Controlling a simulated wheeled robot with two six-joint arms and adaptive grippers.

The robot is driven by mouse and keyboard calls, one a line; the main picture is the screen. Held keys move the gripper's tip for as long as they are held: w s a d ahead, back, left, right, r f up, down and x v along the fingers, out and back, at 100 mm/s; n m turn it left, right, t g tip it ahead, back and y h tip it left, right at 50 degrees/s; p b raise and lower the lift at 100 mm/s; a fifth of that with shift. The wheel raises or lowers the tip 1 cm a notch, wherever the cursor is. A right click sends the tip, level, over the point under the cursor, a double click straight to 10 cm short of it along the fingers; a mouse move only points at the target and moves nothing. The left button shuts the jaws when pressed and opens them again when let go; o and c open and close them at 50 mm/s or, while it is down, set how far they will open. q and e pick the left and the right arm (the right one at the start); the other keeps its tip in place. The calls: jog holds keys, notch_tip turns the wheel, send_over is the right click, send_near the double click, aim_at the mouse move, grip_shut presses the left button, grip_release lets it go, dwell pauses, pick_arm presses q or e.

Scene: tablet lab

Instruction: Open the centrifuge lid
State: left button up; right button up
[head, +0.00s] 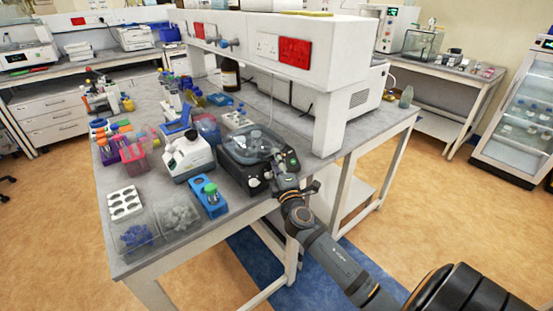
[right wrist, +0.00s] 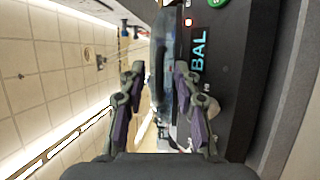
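The centrifuge (head: 240,172) is a dark box with a clear domed lid (head: 252,143), standing near the bench's front edge. The lid looks down over the bowl. My right gripper (head: 284,180) is at the front right of the centrifuge, by its control panel. In the right wrist view, my right gripper (right wrist: 159,75) is open, its two fingers apart. The lid's rim (right wrist: 166,60) shows between and beyond the fingertips, with the lettered front panel (right wrist: 215,70) to the right. I cannot tell whether a finger touches the lid. My left gripper is not in view.
Left of the centrifuge are a white instrument (head: 187,155), a blue rack with a green-capped tube (head: 210,198), a white rack (head: 124,203) and clear trays (head: 177,218). A white shelf unit (head: 322,85) stands behind it. The floor at right is open.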

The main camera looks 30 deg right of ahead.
jog(key=shift+c, duration=0.4)
grip_shut()
